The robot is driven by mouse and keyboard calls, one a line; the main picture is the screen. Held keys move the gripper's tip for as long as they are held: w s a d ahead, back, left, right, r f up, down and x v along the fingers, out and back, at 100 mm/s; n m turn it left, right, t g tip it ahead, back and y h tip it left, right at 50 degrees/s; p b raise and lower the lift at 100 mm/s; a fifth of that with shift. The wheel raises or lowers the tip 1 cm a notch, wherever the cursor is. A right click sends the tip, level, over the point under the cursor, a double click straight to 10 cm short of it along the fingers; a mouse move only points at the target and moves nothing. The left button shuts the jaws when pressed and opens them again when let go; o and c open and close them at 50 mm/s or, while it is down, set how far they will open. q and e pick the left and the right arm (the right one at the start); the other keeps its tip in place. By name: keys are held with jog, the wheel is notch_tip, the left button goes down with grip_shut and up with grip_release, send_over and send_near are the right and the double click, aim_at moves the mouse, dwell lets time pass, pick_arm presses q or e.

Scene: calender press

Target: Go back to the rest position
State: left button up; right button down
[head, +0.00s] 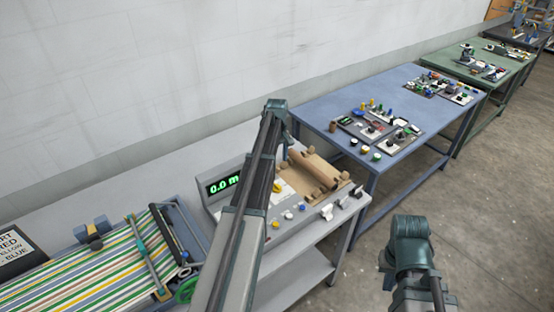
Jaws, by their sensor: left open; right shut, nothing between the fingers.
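My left arm (262,165) rises from the bottom centre to a teal joint and crosses in front of the grey press console (211,213). A short part of it hangs down beyond that joint; no gripper fingers can be made out. My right arm (410,245) shows at the lower right, with a teal joint over the bare floor. Its gripper fingers are not visible. The console has a green display (222,185) reading "0.0 m", partly covered by my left arm. Brown rolls (315,168) lie on the console top.
A striped sheet (95,270) lies on a frame at the lower left, beside a dark sign (18,248). A blue table (330,97) with several small parts stands behind, then a green table (455,60). The concrete floor (480,210) at right is clear.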

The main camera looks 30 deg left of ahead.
dwell(0.4)
pick_arm(q)
jog(key=s+d+f+m+b, duration=0.3)
jog(key=s+d, duration=0.1)
jog(key=d, duration=0.4)
jog(key=s+d+f+m+b, duration=0.2)
jog(key=s+d+m, duration=0.15)
jog(key=d, duration=0.45)
jog(key=s+d+f+m+b, duration=0.2)
jog(key=s+d+f+b, duration=0.15)
jog(key=d, duration=0.45)
jog(key=s+d+f+m+b, duration=0.2)
jog(key=s+d+m, duration=0.2)
jog(key=s+d, duration=0.2)
jog(key=s+d+f+m+y+b, duration=0.1)
jog(key=s+d+f+m+b, duration=0.2)
jog(key=s, duration=0.7)
jog(key=d+m, duration=0.2)
jog(key=d, duration=0.2)
jog(key=shift+s+d, duration=0.15)
jog(key=shift+s, duration=0.1)
